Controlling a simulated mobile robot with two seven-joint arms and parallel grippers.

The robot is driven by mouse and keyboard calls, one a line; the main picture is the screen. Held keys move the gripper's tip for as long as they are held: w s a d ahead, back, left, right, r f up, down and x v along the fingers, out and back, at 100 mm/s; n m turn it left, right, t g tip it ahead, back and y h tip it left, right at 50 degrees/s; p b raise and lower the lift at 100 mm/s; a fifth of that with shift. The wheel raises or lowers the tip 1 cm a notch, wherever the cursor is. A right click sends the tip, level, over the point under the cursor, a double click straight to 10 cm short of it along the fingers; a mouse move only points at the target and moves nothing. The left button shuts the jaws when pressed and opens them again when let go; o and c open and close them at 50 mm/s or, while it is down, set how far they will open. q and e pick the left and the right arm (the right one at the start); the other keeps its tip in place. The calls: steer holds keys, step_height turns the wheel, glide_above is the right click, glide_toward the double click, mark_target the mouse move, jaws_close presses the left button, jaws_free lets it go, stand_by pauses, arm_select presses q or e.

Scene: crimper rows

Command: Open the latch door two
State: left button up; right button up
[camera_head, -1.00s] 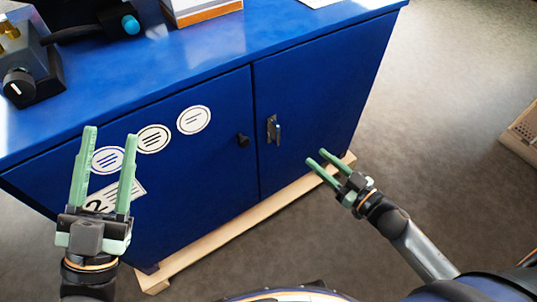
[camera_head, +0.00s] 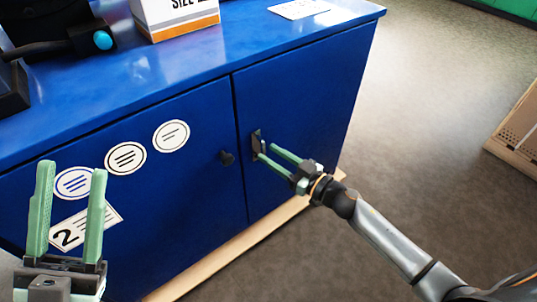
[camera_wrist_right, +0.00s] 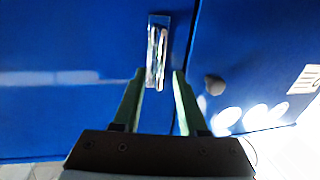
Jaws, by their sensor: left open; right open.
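A blue cabinet has two doors. The left door (camera_head: 180,190) carries round stickers, a label with a "2" (camera_head: 85,225) and a dark knob (camera_head: 227,157). The right door (camera_head: 310,95) has a metal latch handle (camera_head: 257,143) near its left edge. My right gripper (camera_head: 265,152) is open, its green fingertips at the latch handle. In the right wrist view the handle (camera_wrist_right: 156,55) lies just ahead of and between the open fingertips (camera_wrist_right: 158,75); I cannot tell whether they touch it. My left gripper (camera_head: 72,170) is open and empty in front of the left door.
On the cabinet top (camera_head: 230,40) stand a white and orange box (camera_head: 178,18), a white card (camera_head: 298,8) and dark equipment (camera_head: 60,30). A wooden pallet (camera_head: 215,255) lies under the cabinet.

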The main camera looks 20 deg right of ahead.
steer(key=shift+x, duration=0.85)
jaws_close()
steer(key=shift+s, duration=0.1)
stand_by(0.8)
